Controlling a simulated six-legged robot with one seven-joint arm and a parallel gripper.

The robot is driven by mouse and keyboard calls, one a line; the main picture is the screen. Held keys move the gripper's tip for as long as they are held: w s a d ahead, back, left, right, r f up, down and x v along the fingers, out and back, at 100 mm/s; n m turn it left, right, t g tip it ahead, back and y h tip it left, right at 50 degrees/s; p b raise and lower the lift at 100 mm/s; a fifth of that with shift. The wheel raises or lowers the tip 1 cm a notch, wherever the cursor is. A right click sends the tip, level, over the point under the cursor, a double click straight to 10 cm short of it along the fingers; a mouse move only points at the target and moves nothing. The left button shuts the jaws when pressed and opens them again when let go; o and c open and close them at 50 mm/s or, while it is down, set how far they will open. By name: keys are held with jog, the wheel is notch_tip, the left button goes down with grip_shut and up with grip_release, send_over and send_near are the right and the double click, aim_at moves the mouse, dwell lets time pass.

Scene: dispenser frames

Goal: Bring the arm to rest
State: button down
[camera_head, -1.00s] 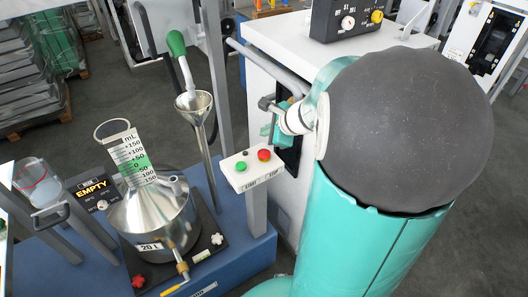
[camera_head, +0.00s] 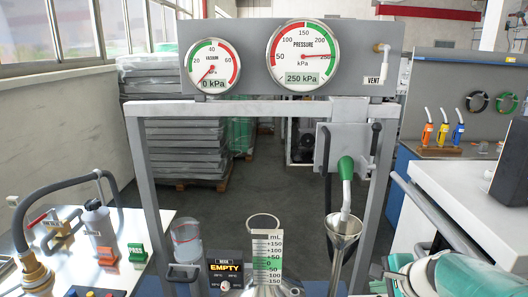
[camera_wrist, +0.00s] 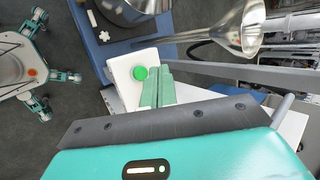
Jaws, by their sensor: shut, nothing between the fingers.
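My gripper (camera_wrist: 158,84) shows in the wrist view with its pale green fingers together and nothing between them. The fingers overlap the white button box (camera_wrist: 123,82) in this picture. The box's green button (camera_wrist: 140,73) shows just left of the fingertips, and its other button is hidden. I cannot tell whether the fingers touch the box. Part of my teal and white arm (camera_head: 470,275) shows at the lower right of the head view, where I cannot make out the fingers.
A steel funnel (camera_head: 342,229) stands beside the volume scale (camera_head: 267,256). The frame carries a vacuum gauge (camera_head: 212,65) and a pressure gauge (camera_head: 302,56) reading 250 kPa. An EMPTY display (camera_head: 226,268) is lit. A white cabinet (camera_head: 455,185) stands at right.

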jog(key=s+a+r+n+g+h, duration=0.1)
jog(key=s+a+r+n, duration=0.1)
jog(key=s+a+n, duration=0.4)
jog(key=s+a+r+n+h, duration=0.1)
jog(key=s+a+r+n, duration=0.2)
jog(key=s+a+n, duration=0.2)
jog(key=s+n, duration=0.3)
jog(key=n, duration=0.3)
jog(key=shift+a+r+n+g+h, duration=0.25)
jog(key=shift+a+n+g+h, duration=0.05)
jog(key=shift+a+g, duration=0.1)
